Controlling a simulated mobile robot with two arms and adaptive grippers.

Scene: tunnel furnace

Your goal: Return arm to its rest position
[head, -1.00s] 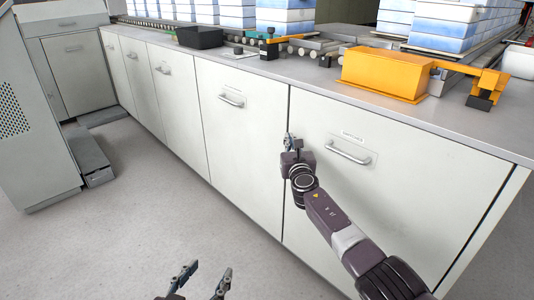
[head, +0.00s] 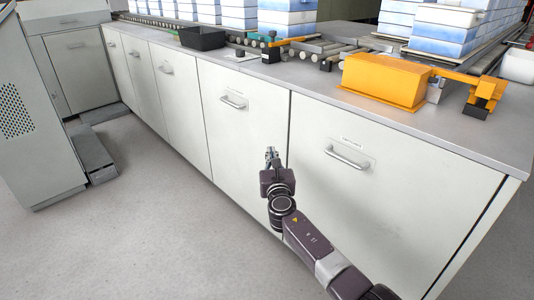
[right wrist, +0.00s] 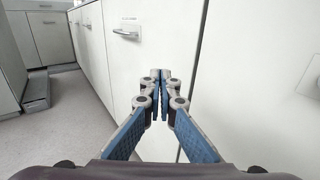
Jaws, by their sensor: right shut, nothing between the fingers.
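My right gripper (head: 271,152) is in front of the white cabinet fronts in the head view, near the seam between two doors. In the right wrist view its fingers (right wrist: 160,75) meet at the tips, with nothing between them. The gripper points along the cabinet row and appears apart from the doors. My left gripper is outside both current views.
The white cabinet row (head: 240,135) carries a grey counter. On it are an orange box (head: 382,82), a black tray (head: 202,38), rollers and stacks of blue-white blocks (head: 287,18). A grey cabinet (head: 40,115) stands at left. The floor (head: 140,225) between is clear.

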